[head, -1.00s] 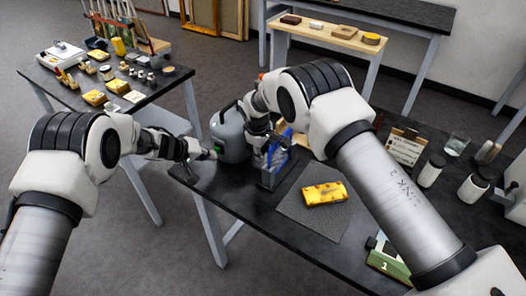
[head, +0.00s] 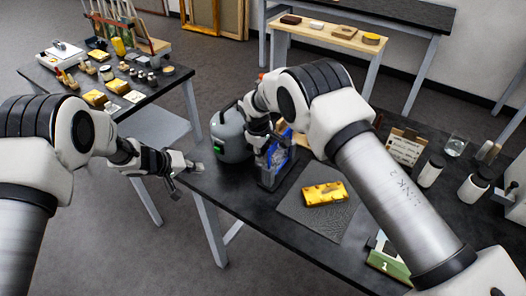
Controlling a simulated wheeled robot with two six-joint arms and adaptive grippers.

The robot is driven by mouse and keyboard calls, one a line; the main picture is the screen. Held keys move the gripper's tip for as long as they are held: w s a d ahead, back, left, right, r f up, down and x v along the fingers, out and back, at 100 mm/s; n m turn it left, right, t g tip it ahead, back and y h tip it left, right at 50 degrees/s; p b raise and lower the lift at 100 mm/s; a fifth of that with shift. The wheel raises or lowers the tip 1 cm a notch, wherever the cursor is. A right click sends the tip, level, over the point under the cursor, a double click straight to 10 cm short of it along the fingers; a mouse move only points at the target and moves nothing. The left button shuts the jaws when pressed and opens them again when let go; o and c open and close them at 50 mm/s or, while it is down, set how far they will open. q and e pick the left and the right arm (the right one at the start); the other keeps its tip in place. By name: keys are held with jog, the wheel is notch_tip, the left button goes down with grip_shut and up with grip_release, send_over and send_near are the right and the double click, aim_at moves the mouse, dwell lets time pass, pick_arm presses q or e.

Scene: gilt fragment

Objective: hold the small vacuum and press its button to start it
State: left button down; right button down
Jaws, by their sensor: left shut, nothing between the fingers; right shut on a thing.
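The small vacuum (head: 231,138) is a grey rounded canister with a dark handle, upright at the black table's left end. A bright green spot (head: 217,148) shows on its lower left side, where its button appears to be. My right gripper (head: 264,148) is shut at the vacuum's right side and holds it; the exact contact is hidden by my wrist. My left gripper (head: 194,168) is shut and empty, left of and below the vacuum, apart from it near the table's edge.
A blue-framed item (head: 274,162) stands beside my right gripper. A yellow block (head: 325,193) lies on a grey mat (head: 300,217). Jars and a glass (head: 456,146) stand at the right. A second table (head: 160,85) at the left is crowded with small items.

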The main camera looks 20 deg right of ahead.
pick_arm(q)
jog(key=shift+f, duration=0.1)
pick_arm(e)
jog(key=c, duration=0.7)
grip_release()
jog(key=shift+f, duration=0.1)
